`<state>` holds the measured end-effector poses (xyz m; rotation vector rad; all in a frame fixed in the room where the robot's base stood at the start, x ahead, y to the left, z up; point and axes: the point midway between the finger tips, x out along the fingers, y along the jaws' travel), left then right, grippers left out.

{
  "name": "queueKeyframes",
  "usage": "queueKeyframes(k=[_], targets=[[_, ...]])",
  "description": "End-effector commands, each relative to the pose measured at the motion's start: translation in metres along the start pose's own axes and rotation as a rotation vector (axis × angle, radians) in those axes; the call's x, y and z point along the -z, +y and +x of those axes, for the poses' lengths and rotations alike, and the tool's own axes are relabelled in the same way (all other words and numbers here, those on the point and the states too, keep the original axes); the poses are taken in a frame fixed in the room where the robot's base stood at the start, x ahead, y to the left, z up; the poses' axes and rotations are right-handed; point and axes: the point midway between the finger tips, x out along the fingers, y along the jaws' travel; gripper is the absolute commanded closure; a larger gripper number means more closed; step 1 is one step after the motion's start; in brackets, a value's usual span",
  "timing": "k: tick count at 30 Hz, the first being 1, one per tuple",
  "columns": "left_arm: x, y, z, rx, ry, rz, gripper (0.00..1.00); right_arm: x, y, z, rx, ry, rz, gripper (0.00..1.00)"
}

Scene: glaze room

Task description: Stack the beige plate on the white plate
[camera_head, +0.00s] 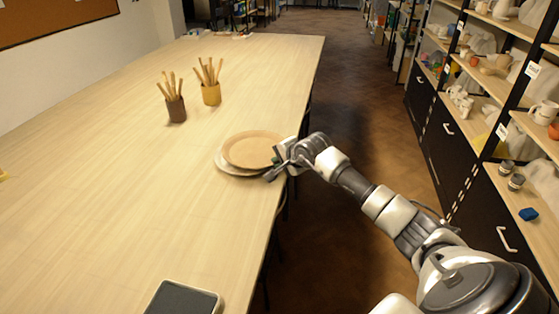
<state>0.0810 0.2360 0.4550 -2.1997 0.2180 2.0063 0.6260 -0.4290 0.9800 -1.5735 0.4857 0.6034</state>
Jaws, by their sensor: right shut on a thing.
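The beige plate (250,149) is over the white plate (226,165) near the right edge of the long wooden table. The white plate shows only as a pale rim at the left and front, below the beige one. I cannot tell whether the two plates touch. My right gripper (278,160) is shut on the right rim of the beige plate; its fingertips are small and partly hidden. My left gripper is not in view.
A brown cup (176,110) and a yellow cup (211,95) with wooden tools stand behind the plates. A dark tablet-like thing (182,299) lies at the table's front. Shelves with pottery (500,60) stand at the right. The table (110,190) left of the plates is clear.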

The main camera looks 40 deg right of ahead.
Motion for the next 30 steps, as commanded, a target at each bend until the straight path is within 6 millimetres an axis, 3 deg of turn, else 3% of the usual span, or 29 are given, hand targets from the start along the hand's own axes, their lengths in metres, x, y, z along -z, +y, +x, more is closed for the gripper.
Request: queueKeyframes(k=[8, 9, 13, 23, 27, 30], targets=[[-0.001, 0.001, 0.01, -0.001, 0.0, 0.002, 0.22, 0.0, 0.004, 0.004, 0.007, 0.0, 0.0, 1.0], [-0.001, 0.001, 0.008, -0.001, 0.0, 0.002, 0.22, 0.0, 0.004, 0.004, 0.002, 0.0, 0.001, 0.87], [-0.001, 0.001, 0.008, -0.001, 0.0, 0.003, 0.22, 0.0, 0.004, 0.004, 0.001, 0.0, 0.001, 0.67], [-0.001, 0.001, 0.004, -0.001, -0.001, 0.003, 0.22, 0.0, 0.002, 0.002, 0.0, 0.0, 0.001, 0.67], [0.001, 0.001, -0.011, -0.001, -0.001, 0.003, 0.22, 0.0, -0.008, -0.007, 0.0, 0.0, 0.002, 0.67], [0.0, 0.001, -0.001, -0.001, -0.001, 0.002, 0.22, 0.002, -0.002, -0.022, 0.002, 0.004, -0.004, 0.67]])
